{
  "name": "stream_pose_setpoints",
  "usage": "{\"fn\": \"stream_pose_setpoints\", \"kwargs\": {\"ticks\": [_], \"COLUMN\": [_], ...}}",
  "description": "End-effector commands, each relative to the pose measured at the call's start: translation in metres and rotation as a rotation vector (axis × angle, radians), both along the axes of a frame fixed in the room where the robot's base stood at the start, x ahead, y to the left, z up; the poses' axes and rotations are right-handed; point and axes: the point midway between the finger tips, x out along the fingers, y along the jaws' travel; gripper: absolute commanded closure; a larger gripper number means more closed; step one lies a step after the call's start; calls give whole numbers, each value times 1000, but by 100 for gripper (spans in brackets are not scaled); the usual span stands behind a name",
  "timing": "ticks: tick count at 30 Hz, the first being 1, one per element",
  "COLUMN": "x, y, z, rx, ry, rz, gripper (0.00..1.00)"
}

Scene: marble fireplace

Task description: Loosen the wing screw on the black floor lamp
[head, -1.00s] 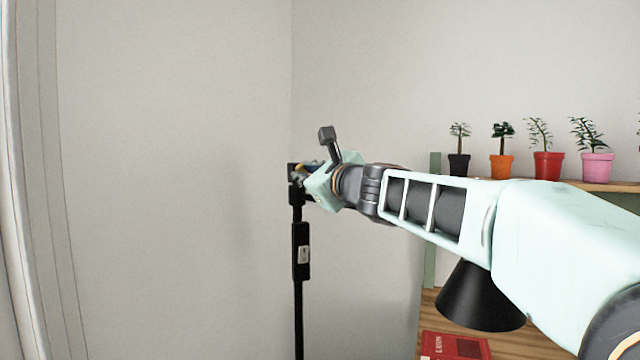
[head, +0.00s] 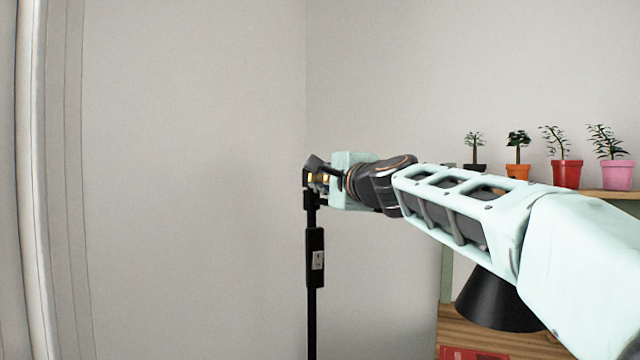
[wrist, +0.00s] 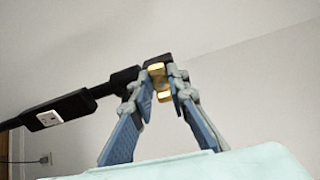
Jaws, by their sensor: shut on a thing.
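The black floor lamp (head: 312,310) stands as a thin upright pole left of my arm in the head view. It also shows in the wrist view, its dark pole (wrist: 75,104) running in from the left. A brass-coloured wing screw (wrist: 160,82) sits at the pole's top joint. My gripper (wrist: 160,88) is shut on the wing screw, one blue-grey finger on each side of it. In the head view my gripper (head: 322,178) is at the lamp's top joint, and the screw is mostly hidden there by the fingers.
Several potted plants, including a red pot (head: 566,174), stand on a wooden shelf at right. A black cone shade (head: 498,302) hangs below my arm, above a red book (head: 470,354). Free room lies left of the lamp.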

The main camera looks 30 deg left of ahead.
Motion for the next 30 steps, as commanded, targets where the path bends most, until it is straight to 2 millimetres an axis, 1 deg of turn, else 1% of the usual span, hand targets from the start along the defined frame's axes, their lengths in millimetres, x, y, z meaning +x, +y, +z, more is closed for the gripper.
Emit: {"fn": "stream_pose_setpoints", "kwargs": {"ticks": [9,23,24,28,30], "x": [0,0,0,0,0], "y": [0,0,0,0,0], "z": [0,0,0,0,0], "rx": [-57,-66,-66,-66,-65], "ry": [-72,-83,-83,-82,-81], "rz": [-1,-1,-1,0,0], "gripper": [100,100,83,69,67]}}
